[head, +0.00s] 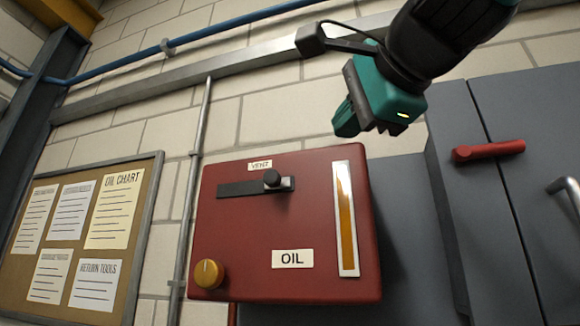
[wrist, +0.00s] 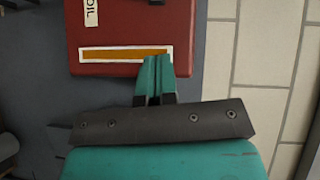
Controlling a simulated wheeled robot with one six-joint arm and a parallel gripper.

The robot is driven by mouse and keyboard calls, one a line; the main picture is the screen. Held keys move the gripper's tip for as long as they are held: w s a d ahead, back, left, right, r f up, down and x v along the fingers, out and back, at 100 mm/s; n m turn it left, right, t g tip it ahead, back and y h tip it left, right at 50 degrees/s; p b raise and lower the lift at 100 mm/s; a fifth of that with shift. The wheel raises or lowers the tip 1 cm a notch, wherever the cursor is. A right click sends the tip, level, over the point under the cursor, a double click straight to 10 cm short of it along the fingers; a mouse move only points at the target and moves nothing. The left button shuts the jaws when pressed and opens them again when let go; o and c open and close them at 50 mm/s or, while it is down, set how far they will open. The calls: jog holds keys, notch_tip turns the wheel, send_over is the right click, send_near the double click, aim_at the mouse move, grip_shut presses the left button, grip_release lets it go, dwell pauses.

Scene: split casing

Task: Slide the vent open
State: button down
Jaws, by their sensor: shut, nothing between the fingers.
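The red oil box (head: 235,235) hangs on the wall in the head view, with a VENT label (head: 260,165) near its top edge. My gripper (head: 347,122) is above the box's upper right corner, apart from the knob. In the wrist view the teal fingers (wrist: 158,66) are together and empty, in line with the box's gauge side. The knob is not clearly seen in the wrist view.
A sight gauge (head: 346,218) with amber fill and a yellow knob (head: 209,273) are on the box front. A grey cabinet with a red handle (head: 488,150) stands at right. A notice board (head: 85,240) and a vertical pipe (head: 193,190) are at left.

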jog(key=shift+w, duration=0.1)
jog(key=p, duration=0.2)
send_near(281, 178)
jog(key=w, duration=0.2)
jog(key=w+d, duration=0.1)
jog(key=w, duration=0.2)
jog(key=shift+d+r, duration=0.1)
jog(key=shift+d, duration=0.05)
jog(key=a, duration=0.1)
jog(key=a+p, duration=0.1)
jog(key=shift+w+a, duration=0.3)
jog(key=shift+w, duration=0.05)
jog(key=shift+w+a+f+p, duration=0.3)
jog(key=shift+a+f, duration=0.1)
jog(key=shift+a, duration=0.15)
